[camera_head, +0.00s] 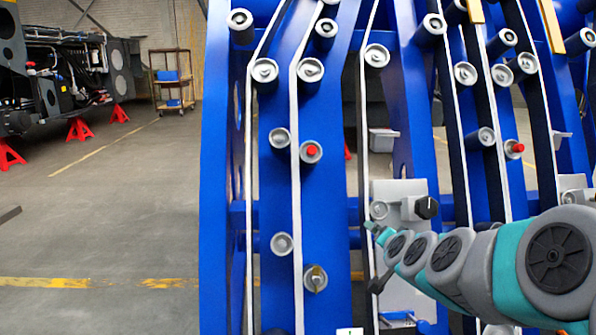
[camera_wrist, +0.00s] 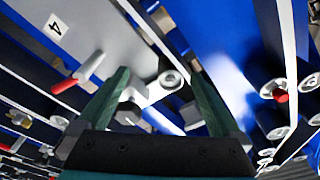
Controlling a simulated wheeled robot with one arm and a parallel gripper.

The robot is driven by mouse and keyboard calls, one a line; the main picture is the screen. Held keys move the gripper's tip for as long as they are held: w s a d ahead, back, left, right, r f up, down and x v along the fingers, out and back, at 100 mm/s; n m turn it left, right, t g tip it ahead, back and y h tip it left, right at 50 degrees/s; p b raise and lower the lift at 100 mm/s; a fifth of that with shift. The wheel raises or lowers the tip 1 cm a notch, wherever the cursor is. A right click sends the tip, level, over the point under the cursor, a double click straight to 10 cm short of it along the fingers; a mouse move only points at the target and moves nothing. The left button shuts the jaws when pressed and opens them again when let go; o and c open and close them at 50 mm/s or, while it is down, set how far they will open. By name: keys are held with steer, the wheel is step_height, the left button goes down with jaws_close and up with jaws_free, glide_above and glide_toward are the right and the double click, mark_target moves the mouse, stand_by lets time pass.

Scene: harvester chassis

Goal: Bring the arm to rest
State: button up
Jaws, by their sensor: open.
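My gripper (camera_head: 376,232) is at the end of my teal and grey arm, which reaches in from the lower right in the head view. It is in front of the blue chassis (camera_head: 329,190), near a light grey plate (camera_head: 400,285) with a black knob (camera_head: 427,208). In the wrist view my gripper (camera_wrist: 165,98) shows two dark green fingers spread apart, with nothing held between them. A grey roller (camera_wrist: 170,79) shows beyond the gap between the fingers. I cannot tell whether the fingers touch the chassis.
Several grey rollers and white belts cover the chassis. Red-tipped pins (camera_head: 311,151) stick out; a red-handled part (camera_wrist: 78,73) is left of the fingers. At left are open floor (camera_head: 110,220), red stands (camera_head: 79,129) and a shelf cart (camera_head: 172,80).

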steer(key=s+a+f+n+g+y, duration=0.25)
steer(key=s+a+f+g, duration=0.2)
steer(key=s, duration=0.45)
steer(key=s+a+f+n+g+y, duration=0.1)
steer(key=s+a+f+n+g, duration=0.25)
steer(key=s+a, duration=0.45)
steer(key=s+d+f+n+g+h, duration=0.1)
steer(key=s+d+g, duration=0.2)
steer(key=s, duration=0.9)
steer(key=s+d+f+n+g+h, duration=0.1)
steer(key=s+d+f+g, duration=0.1)
steer(key=s, duration=0.9)
steer(key=shift+s+d+f+n+g, duration=0.2)
steer(key=shift+s+d+n+g, duration=0.2)
steer(key=shift+d+g, duration=0.45)
steer(key=shift+w+a+h, duration=0.1)
steer(key=shift+h, duration=0.15)
